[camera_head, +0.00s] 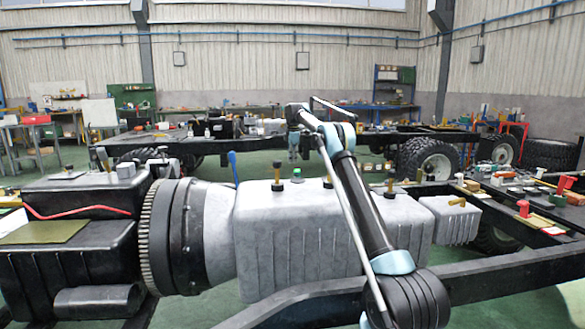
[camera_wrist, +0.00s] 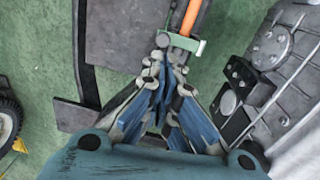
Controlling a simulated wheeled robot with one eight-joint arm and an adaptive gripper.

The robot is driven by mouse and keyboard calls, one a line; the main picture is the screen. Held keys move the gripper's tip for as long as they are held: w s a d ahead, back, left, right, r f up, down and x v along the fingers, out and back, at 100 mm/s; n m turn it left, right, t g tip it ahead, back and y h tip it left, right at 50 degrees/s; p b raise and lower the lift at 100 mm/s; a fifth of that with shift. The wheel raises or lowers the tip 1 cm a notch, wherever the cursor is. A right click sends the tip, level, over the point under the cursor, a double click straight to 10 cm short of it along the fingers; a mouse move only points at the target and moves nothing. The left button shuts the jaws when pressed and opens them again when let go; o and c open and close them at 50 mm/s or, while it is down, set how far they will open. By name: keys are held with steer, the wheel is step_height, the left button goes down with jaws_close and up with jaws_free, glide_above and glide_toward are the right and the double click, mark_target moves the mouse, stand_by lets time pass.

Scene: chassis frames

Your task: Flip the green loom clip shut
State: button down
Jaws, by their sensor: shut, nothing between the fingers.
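The green loom clip (camera_wrist: 187,42) is at the top middle of the wrist view, at the lower end of the visible orange loom (camera_wrist: 191,16). A pale green part lies across the loom and its right end sticks out past it. I cannot tell whether the clip's lid is latched. My gripper (camera_wrist: 168,57) is shut and empty, its fingertips just below and left of the clip in the picture. Contact with the clip cannot be told.
In the wrist view, a black bracket (camera_wrist: 240,92) and grey castings stand at right. A dark plate (camera_wrist: 120,32) lies at left. Green floor shows between.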

steer(key=shift+r, duration=1.95)
steer(key=shift+s, duration=0.15)
